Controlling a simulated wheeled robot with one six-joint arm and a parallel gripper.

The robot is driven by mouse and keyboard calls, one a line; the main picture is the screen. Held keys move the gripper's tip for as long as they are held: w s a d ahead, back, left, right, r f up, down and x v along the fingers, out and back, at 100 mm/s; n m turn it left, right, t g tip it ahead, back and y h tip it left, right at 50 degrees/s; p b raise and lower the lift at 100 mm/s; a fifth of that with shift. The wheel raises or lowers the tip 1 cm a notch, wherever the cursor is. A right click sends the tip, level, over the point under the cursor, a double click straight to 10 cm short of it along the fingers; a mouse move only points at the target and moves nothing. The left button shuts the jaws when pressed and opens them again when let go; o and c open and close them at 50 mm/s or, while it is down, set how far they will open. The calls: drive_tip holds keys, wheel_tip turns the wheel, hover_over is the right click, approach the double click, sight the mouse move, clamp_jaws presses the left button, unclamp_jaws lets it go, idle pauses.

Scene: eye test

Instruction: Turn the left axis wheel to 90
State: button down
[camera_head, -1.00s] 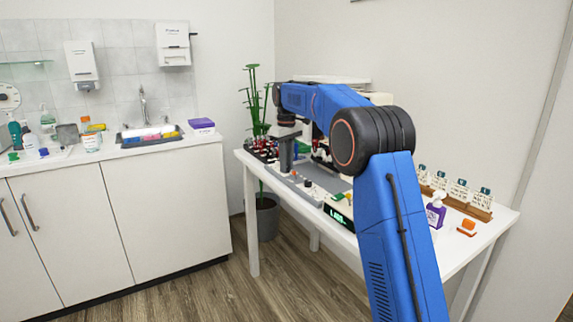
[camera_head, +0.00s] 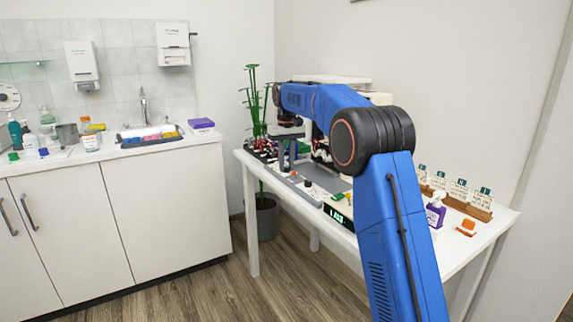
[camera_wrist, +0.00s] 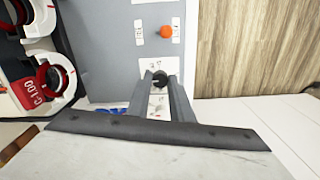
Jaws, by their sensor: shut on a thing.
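A small dark round wheel (camera_wrist: 160,78) stands on a grey panel (camera_wrist: 110,45) in the wrist view. My gripper (camera_wrist: 160,82) is shut on this wheel, one grey finger on each side. Small white labels lie around the wheel, and their marks are too small to read. An orange knob (camera_wrist: 166,31) sits farther up the panel between white labels. In the head view my gripper (camera_head: 287,163) reaches down to the panel on the white table, and the wheel cannot be made out there.
A display with green digits (camera_head: 338,216) stands at the panel's near end. Red and white parts (camera_wrist: 40,85) are left of the panel in the wrist view.

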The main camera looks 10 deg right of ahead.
idle(0.3)
drive_tip(key=c, duration=1.6)
unclamp_jaws()
drive_tip(key=shift+o, duration=0.2)
wheel_tip(320, 180, up, 17)
drive_tip(key=shift+r, duration=0.2)
drive_tip(key=shift+s, duration=0.1)
